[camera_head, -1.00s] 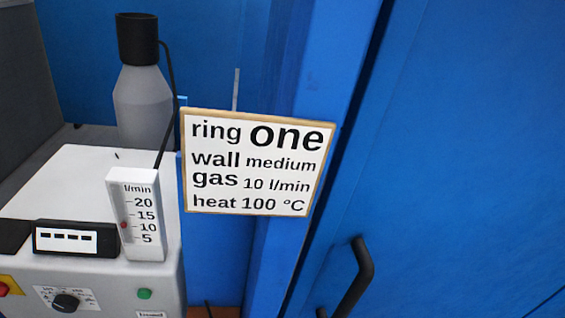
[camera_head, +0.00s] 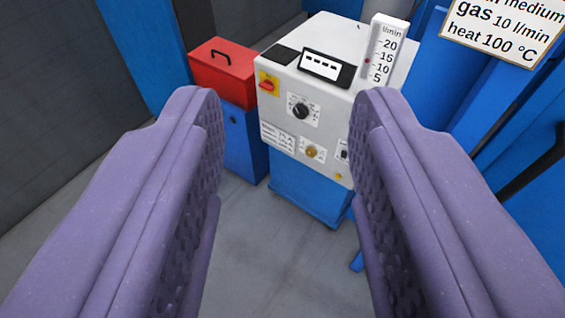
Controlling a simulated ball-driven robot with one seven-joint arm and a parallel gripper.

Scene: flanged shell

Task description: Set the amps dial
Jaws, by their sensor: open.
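A black round dial (camera_head: 300,111) sits on a white scale plate on the front of a white machine (camera_head: 325,29). The scale marks are too small to read, and I cannot tell where the dial points. My gripper (camera_head: 287,97) is open and empty, its two purple fingers on either side of the picture. The dial shows between the fingertips, farther off and untouched. A card (camera_head: 505,30) at the upper right is cut by the picture edge. It reads medium, gas 10 l/min, heat 100 °C. The right finger hides part of the machine's front.
A flow gauge (camera_head: 383,50), its red mark near 10 to 15, and a small display (camera_head: 325,66) stand on top. A red switch (camera_head: 268,86) and a tan knob (camera_head: 312,152) are on the front. A red toolbox (camera_head: 222,75) stands left. Grey floor (camera_head: 280,260) is open before it.

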